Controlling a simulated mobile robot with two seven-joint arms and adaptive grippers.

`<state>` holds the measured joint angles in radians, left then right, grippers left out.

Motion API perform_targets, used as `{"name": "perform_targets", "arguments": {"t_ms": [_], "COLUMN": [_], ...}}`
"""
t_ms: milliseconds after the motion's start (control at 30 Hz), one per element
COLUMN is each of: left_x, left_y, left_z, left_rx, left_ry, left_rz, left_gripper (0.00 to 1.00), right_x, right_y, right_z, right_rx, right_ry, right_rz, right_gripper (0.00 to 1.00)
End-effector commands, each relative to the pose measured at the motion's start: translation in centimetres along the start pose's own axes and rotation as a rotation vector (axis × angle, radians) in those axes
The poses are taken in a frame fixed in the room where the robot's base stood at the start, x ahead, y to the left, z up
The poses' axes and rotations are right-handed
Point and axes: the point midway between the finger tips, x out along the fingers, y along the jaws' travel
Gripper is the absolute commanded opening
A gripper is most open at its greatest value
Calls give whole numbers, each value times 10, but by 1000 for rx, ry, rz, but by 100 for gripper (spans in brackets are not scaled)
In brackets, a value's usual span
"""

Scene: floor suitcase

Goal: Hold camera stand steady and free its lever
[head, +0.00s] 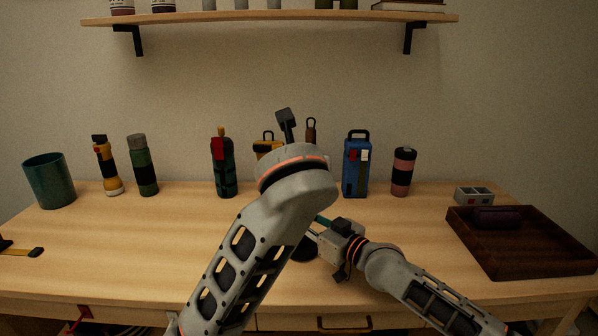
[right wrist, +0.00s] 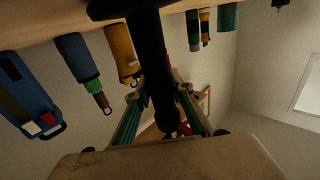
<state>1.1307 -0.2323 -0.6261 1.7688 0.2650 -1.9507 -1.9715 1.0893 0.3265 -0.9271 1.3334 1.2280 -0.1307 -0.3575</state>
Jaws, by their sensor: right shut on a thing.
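The camera stand has a dark head (head: 286,122) that rises above my left arm in the head view. A dark edge of its round base (head: 306,250) shows on the desk. Its black pole (right wrist: 150,60) fills the middle of the right wrist view. My right gripper (head: 318,222) is shut on the pole, with its teal fingers on either side of it in the right wrist view (right wrist: 162,118). A small red part (right wrist: 183,129) shows beside the pole; I cannot tell if it is the lever. My left forearm hides most of the stand, and my left gripper is hidden.
Several bottles, including a green one (head: 142,165) and a blue one (head: 357,165), stand along the back of the desk (head: 120,235). A teal cup (head: 49,181) is at left. A dark wooden tray (head: 540,262) is at right. A shelf (head: 270,17) hangs above.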

Motion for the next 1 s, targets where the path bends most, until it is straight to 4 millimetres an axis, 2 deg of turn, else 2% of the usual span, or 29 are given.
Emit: {"name": "perform_targets", "arguments": {"t_ms": [133,167,200,233,533,667,767,1000], "left_x": [1,1,1,1,0,0,0,0], "left_y": [0,0,0,0,0,0,0,0], "left_z": [-2,-2,-2,-2,-1,-1,-1,-1], "left_rx": [0,0,0,0,0,0,0,0], "left_ry": [2,2,2,2,1,1,1,1], "left_rz": [0,0,0,0,0,0,0,0], "left_gripper": [0,0,0,0,0,0,0,0], "right_x": [0,0,0,0,0,-6,-18,-66], "right_y": [0,0,0,0,0,0,0,1], "right_z": [4,4,4,3,0,0,2,2], "right_rx": [-1,-1,0,0,0,3,2,-2], "right_ry": [-5,-5,-5,-4,0,1,-1,-2], "right_rz": [1,1,1,1,0,0,0,1], "right_gripper": [0,30,40,42,42,42,42,42]}}
